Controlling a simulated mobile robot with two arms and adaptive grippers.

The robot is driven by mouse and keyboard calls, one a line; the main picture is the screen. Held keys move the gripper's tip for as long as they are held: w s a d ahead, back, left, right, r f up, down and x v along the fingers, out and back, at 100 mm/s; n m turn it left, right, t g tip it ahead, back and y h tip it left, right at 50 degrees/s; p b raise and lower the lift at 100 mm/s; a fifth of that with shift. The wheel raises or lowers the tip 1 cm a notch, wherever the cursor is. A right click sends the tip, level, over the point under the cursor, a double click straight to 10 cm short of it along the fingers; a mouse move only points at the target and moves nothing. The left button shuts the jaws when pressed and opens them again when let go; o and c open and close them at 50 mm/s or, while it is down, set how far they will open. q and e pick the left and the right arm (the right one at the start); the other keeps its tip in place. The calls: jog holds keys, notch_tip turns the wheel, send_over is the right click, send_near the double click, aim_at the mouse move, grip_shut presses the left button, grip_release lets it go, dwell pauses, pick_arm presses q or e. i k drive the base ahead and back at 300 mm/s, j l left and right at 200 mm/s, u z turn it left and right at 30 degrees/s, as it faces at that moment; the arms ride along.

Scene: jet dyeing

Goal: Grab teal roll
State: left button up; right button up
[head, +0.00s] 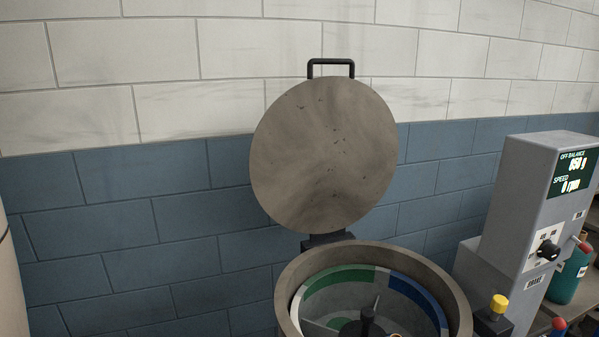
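A teal rounded object (568,282) with a small pale label stands at the far right on a brown surface. It is partly hidden behind the grey control box, and I cannot tell for sure whether it is the teal roll. No other teal roll shows. Neither of my grippers is in view.
A round drum (289,290) stands at the bottom centre, its inside marked with green, blue and white sections. Its round lid (325,155) is raised against the wall. The grey control box (520,205) has a display, a black knob and a red-tipped lever. A yellow button (498,302) sits beside the drum.

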aim_at(568, 275)
jog(key=z, duration=1.55)
jog(key=u, duration=0.4)
jog(key=i+l+u, duration=0.2)
jog(key=u, duration=0.15)
jog(key=i+l+u, duration=0.15)
jog(key=l+u, duration=0.25)
jog(key=i+l+u, duration=0.15)
jog(key=l+u, duration=0.55)
jog(key=i+j, duration=0.05)
